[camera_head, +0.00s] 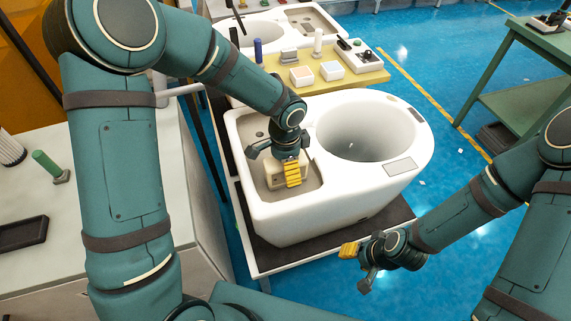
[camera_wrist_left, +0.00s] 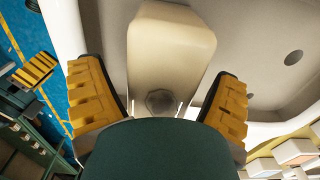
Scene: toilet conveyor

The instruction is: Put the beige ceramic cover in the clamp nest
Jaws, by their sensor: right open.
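A beige block (camera_head: 275,172), which looks like the ceramic cover, is in the recess of the white toilet body. It also shows in the left wrist view (camera_wrist_left: 170,50). My left gripper (camera_head: 285,172) reaches down over it from above. In the left wrist view its yellow-padded fingers (camera_wrist_left: 162,95) are spread on both sides of the block, with narrow gaps visible. My right gripper (camera_head: 357,265) is open and empty, in front of the toilet's right side. I cannot tell for sure which fixture is the clamp nest; a light fixture with dark parts (camera_head: 358,57) stands on the yellow bench.
The white toilet body (camera_head: 300,218) rests on a dark-topped conveyor (camera_head: 398,207). The yellow bench (camera_head: 375,78) behind holds a beige box (camera_head: 302,76), a white box (camera_head: 332,70) and small parts. A green table (camera_head: 510,85) stands at right.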

